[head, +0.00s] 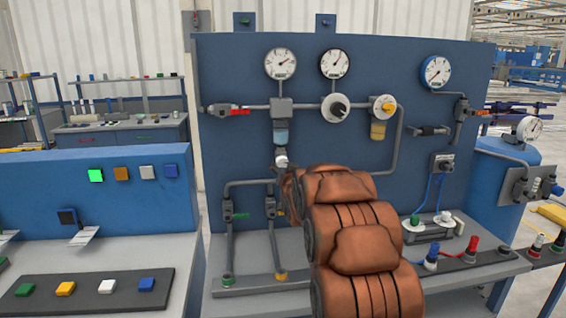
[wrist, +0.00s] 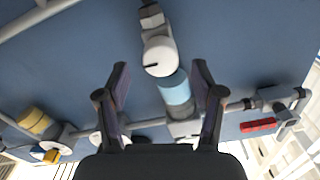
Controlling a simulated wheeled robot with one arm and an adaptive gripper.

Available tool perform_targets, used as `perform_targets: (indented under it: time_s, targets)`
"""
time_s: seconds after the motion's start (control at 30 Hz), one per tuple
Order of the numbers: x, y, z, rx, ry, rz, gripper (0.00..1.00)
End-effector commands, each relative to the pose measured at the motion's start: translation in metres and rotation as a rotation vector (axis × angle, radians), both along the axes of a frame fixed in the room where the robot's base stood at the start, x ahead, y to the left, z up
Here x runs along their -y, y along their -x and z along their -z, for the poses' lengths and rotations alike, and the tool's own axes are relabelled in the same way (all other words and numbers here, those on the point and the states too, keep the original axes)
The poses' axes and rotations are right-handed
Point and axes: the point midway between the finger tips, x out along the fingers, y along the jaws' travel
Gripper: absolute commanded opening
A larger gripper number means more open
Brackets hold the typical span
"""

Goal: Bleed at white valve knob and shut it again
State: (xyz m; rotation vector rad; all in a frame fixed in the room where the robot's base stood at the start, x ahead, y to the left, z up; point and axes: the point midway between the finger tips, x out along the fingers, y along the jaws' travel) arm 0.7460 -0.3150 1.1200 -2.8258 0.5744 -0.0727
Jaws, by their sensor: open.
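The white valve knob (head: 281,161) is on the blue panel, under the light-blue filter bowl (head: 281,132). In the wrist view the white knob (wrist: 158,56), with a dark mark on its face, shows beyond my fingertips, beside the bowl (wrist: 175,92). My gripper (wrist: 160,66) is open and empty, its fingers spread to either side of the knob's line. I see no contact with the knob. In the head view my orange-brown arm covers most of my gripper and the panel below the knob.
A regulator with a black knob (head: 338,107) and a yellow-bowled unit (head: 379,120) sit right of the filter. A red-handled valve (head: 240,112) is on the left of the pipe. Gauges (head: 281,64) are above. Pipes run close below the knob.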

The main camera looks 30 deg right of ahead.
Motion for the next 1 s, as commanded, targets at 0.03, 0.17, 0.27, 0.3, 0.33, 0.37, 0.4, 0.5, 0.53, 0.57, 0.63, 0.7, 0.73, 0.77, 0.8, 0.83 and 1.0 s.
perform_targets:
  time_s: [0.03, 0.17, 0.27, 0.3, 0.33, 0.37, 0.4, 0.5, 0.53, 0.57, 0.63, 0.7, 0.73, 0.77, 0.8, 0.83, 1.0]
  targets:
    - [0.002, -0.006, -0.002, 0.002, 0.001, 0.0, 0.67]
    - [0.008, -0.018, -0.001, 0.0, 0.0, 0.0, 0.67]
    - [0.011, -0.025, -0.001, 0.002, 0.001, 0.0, 0.67]
    - [0.011, -0.028, -0.002, 0.003, 0.001, 0.0, 0.67]
    - [0.012, -0.029, -0.002, 0.004, 0.002, -0.001, 0.67]
    - [0.012, -0.031, -0.003, 0.004, 0.002, -0.001, 0.67]
    - [0.013, -0.032, -0.002, 0.004, 0.002, -0.001, 0.67]
    - [0.013, -0.033, -0.002, 0.004, 0.002, -0.001, 0.67]
    - [0.013, -0.033, -0.002, 0.004, 0.002, -0.001, 0.67]
    - [0.013, -0.033, -0.002, 0.003, 0.001, -0.001, 0.67]
    - [0.013, -0.033, -0.002, 0.003, 0.001, -0.001, 0.67]
    - [0.013, -0.033, -0.001, 0.003, 0.001, -0.001, 0.66]
    - [0.013, -0.033, -0.001, 0.003, 0.001, -0.001, 0.63]
    - [0.013, -0.033, -0.001, 0.003, 0.001, -0.001, 0.6]
    - [0.013, -0.033, -0.001, 0.003, 0.001, -0.001, 0.56]
    - [0.013, -0.033, -0.001, 0.002, 0.001, -0.001, 0.53]
    - [0.013, -0.033, -0.001, 0.002, 0.001, 0.0, 0.35]
